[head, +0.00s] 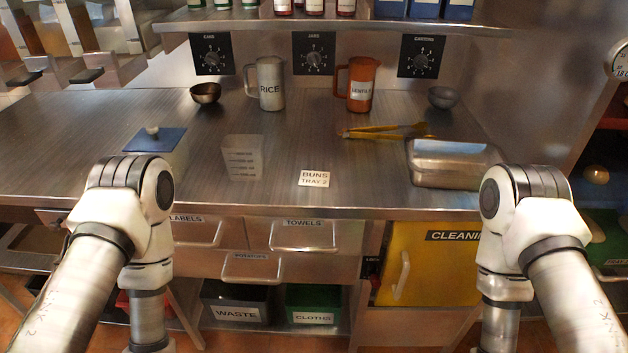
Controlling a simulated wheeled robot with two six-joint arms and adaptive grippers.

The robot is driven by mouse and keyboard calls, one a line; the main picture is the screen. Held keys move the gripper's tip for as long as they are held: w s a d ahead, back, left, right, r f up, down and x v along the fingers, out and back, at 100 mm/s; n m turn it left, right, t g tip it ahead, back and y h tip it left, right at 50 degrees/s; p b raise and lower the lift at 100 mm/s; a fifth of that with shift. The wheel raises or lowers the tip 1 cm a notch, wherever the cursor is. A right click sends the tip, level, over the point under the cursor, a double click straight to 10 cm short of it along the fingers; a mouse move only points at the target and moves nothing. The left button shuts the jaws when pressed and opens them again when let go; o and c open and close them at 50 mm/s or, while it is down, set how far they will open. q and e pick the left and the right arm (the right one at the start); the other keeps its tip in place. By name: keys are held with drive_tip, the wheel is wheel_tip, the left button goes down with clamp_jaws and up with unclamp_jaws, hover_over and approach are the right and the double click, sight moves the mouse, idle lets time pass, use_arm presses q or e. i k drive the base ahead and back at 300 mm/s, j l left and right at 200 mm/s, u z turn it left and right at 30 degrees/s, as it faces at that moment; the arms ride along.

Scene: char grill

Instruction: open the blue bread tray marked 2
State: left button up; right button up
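A box with a blue lid (154,140) and a small pale knob on top stands on the left of the steel counter, partly hidden behind my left arm. I see no number on it. A small white card reading "BUNS TRAY 2" (314,179) stands near the middle of the counter's front edge, with no tray beside it. Both of my arms rise from the bottom corners and bend down in front of the counter. Their forearms leave the bottom of the picture, so neither gripper shows.
A clear measuring container (243,157), a steel lidded pan (455,164), yellow tongs (385,131), a RICE jug (269,84) and an orange jug (361,86) stand on the counter. Below are handled drawers (304,235), a yellow cleaning door (428,265) and bins (238,304).

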sight(606, 148)
drive_tip(key=l+z, duration=0.55)
drive_tip(key=z, duration=0.2)
drive_tip(key=i+l+z, duration=0.1)
drive_tip(key=l+z, duration=0.15)
drive_tip(key=z, duration=0.15)
drive_tip(key=i+l+z, duration=0.1)
drive_tip(key=z, duration=0.25)
drive_tip(key=i+l, duration=0.05)
drive_tip(key=l, duration=0.05)
